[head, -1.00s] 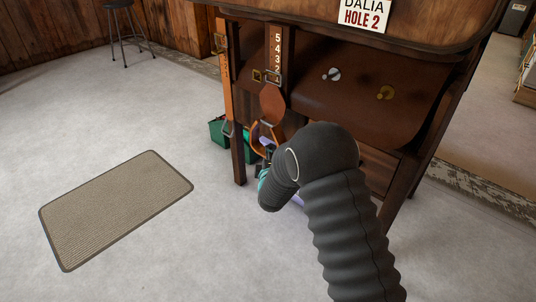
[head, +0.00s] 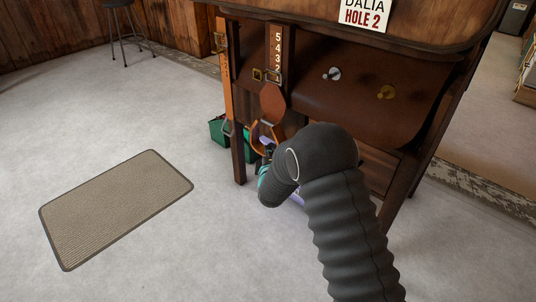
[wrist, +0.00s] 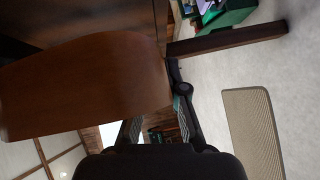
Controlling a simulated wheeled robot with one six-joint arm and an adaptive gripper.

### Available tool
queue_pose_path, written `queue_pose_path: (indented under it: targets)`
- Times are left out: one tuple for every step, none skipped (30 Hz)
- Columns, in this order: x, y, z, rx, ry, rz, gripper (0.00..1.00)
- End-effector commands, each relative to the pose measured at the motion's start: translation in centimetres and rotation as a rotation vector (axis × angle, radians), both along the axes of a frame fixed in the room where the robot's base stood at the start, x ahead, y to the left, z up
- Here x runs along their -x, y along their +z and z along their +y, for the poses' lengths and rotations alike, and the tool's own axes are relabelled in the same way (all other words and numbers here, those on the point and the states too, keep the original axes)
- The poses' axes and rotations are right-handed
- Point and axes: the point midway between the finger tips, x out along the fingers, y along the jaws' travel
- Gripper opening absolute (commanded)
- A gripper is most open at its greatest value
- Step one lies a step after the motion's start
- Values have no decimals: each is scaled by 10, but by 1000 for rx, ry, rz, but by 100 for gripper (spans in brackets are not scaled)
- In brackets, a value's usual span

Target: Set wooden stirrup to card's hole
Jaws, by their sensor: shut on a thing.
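The card (head: 364,14) at the top of the wooden stand reads "DALIA HOLE 2". Below it hangs a strap (head: 279,45) numbered 5 down to 1, with a metal buckle (head: 273,77) by the lowest numbers. A brown leather flap (head: 272,103) hangs under the buckle, and the light-brown wooden stirrup (head: 254,138) is below it. My gripper (head: 267,149) is at the stirrup, shut on it and partly hidden behind my dark wrist. In the wrist view, the leather (wrist: 85,85) fills the left, and my gripper's fingers (wrist: 157,122) show below; the stirrup is not clear there.
A green box (head: 217,131) is behind the leg. A mat (head: 115,208) lies on the open floor; a stool (head: 127,25) stands far back.

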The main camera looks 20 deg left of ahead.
Motion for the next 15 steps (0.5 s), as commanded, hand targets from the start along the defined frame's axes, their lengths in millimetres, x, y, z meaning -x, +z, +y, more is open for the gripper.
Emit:
queue_pose_path:
  targets:
    - [-1,10,0,-5,-1,-8,0]
    - [-1,14,0,-5,-1,-8,0]
    - [-1,20,1,-7,-1,-8,0]
    - [-1,25,1,-7,-1,-9,0]
    - [-1,28,1,-7,-1,-9,0]
    - [-1,30,1,-6,-1,-8,0]
    - [-1,30,1,-6,-1,-8,0]
    - [-1,30,1,-5,-1,-8,0]
    - [-1,30,1,-5,-1,-8,0]
    - [-1,30,1,-5,-1,-8,0]
    - [-1,30,1,-5,-1,-8,0]
    - [-1,30,1,-5,0,-7,0]
    - [-1,29,1,-5,0,-7,0]
    - [-1,29,1,-5,0,-7,0]
    - [-1,29,1,-4,0,-7,21]
